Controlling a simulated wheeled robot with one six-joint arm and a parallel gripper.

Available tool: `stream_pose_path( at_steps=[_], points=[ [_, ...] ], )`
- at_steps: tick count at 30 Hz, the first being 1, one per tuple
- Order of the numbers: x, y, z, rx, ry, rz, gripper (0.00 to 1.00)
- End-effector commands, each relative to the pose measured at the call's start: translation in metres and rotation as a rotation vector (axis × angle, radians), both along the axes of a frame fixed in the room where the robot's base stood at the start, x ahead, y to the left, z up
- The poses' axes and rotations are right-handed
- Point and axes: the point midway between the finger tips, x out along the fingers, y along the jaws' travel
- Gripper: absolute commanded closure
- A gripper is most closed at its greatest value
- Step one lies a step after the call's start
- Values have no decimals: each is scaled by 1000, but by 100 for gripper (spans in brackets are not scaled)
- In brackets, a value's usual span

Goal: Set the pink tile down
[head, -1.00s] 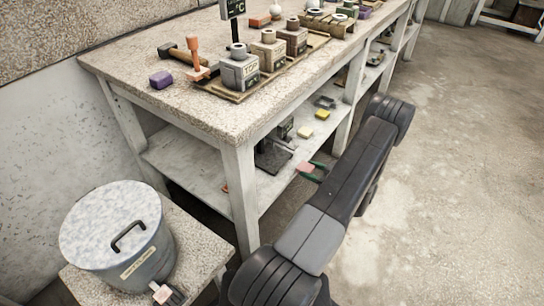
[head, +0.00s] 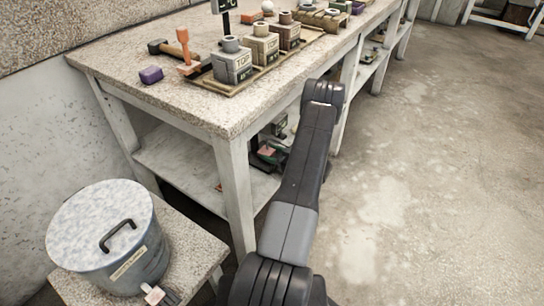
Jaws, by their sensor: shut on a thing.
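The pink tile (head: 266,152) shows small in the head view, at the lower shelf of the workbench. My gripper (head: 269,155), with green on its fingers, is shut on the tile. My dark arm reaches up from the bottom of the picture and hides part of the shelf behind it. Whether the tile touches the shelf or is held above it, I cannot tell.
The lower shelf (head: 180,160) is bare at its left. A table leg (head: 238,195) stands in front, left of my arm. A lidded metal bin (head: 100,235) stands on a low stand at lower left. Blocks on a tray (head: 232,62) and a purple block (head: 151,75) are on the top.

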Motion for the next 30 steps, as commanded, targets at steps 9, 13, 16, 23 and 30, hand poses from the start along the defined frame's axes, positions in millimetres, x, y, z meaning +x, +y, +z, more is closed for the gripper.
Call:
stream_pose_path(
  at_steps=[9,13,16,23,30],
  points=[
    [0,-1,-5,0,-2,-1,77],
    [0,-1,-6,-1,-1,-1,43],
    [0,-1,-6,-1,-1,-1,29],
    [0,-1,-6,-1,-1,-1,29],
    [-8,-15,1,0,-1,-5,29]
  ],
)
